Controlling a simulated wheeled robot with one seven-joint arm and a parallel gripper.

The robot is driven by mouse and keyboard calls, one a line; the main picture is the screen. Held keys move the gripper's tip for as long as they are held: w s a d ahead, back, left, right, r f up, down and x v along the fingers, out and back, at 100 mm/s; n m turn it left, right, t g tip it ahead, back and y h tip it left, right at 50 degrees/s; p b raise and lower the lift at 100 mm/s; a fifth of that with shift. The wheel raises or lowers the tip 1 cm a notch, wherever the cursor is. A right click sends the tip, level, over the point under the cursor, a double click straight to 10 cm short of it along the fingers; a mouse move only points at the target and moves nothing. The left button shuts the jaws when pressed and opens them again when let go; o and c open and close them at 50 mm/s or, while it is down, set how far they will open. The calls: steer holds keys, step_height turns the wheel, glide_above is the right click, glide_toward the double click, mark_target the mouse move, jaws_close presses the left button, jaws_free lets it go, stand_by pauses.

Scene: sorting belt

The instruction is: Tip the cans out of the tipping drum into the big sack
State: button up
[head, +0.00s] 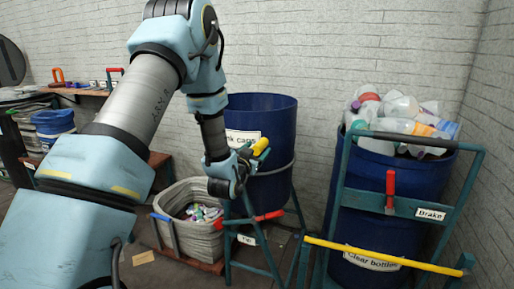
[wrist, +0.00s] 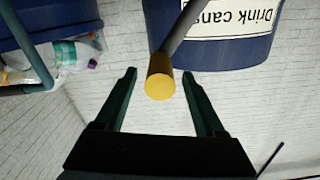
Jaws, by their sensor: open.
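The tipping drum (head: 262,105) is blue, labelled for drink cans, and stands upright on its frame; I cannot see inside it. The drum also shows upside down in the wrist view (wrist: 220,55). Its yellow-ended handle (wrist: 159,82) lies between the spread fingers of my gripper (wrist: 160,88), with gaps on both sides. In the head view the yellow grip (head: 261,146) is beside my gripper (head: 247,163), at the drum's front. The big sack (head: 181,243) is grey, open-topped and stands left of the drum frame. Several cans (head: 201,212) lie in it.
A second blue drum (head: 352,205), heaped with clear bottles (head: 392,122), stands at right behind a frame with a yellow bar (head: 385,255). Red levers (head: 390,190) stick out of the frames, one (head: 270,216) near the drum's foot. A bench (head: 85,92) with a blue tub is at left.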

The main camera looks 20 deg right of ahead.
jaws_close()
stand_by(0.7)
stand_by(0.8)
